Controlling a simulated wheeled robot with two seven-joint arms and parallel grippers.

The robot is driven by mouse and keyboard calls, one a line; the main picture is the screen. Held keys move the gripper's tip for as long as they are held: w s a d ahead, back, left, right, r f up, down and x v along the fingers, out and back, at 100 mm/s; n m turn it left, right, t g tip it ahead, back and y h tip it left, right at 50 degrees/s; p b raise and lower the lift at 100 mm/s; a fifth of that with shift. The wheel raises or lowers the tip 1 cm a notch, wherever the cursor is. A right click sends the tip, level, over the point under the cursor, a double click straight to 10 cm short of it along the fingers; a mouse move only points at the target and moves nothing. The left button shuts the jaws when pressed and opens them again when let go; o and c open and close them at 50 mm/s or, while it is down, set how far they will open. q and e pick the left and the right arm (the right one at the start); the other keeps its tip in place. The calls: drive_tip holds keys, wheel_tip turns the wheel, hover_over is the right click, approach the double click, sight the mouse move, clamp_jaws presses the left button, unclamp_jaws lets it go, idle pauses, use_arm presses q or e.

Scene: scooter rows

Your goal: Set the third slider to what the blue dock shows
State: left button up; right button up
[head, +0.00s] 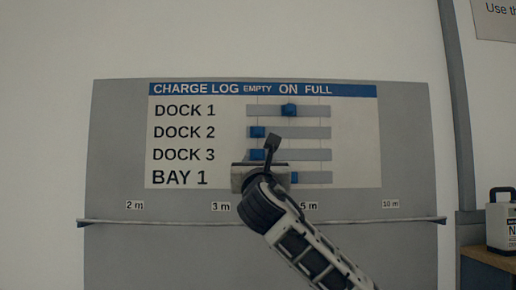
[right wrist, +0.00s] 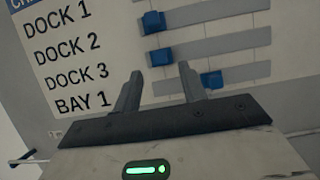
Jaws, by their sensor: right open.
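The grey board (head: 110,150) carries a panel headed CHARGE LOG with columns EMPTY, ON and FULL. The third slider, DOCK 3 (head: 257,154), is a blue knob at EMPTY, partly covered by my gripper. The DOCK 1 slider (head: 289,110) is at ON, the DOCK 2 slider (head: 258,132) at EMPTY, and the partly hidden BAY 1 slider (head: 294,178) near ON. My right gripper (right wrist: 160,70) is open. In the right wrist view the DOCK 3 knob (right wrist: 161,57) appears between its fingertips; contact cannot be told. No blue dock shows. My left gripper is out of view.
A thin ledge (head: 160,221) crosses the board below distance labels. A boxy device with a handle (head: 501,220) stands on a wooden surface (head: 490,260) at the right. A sign (head: 495,18) hangs at upper right.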

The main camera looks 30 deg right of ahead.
sight(258, 153)
drive_tip(key=p+x, duration=0.2)
drive_tip(key=x, duration=0.5)
drive_tip(key=shift+f, duration=0.1)
clamp_jaws()
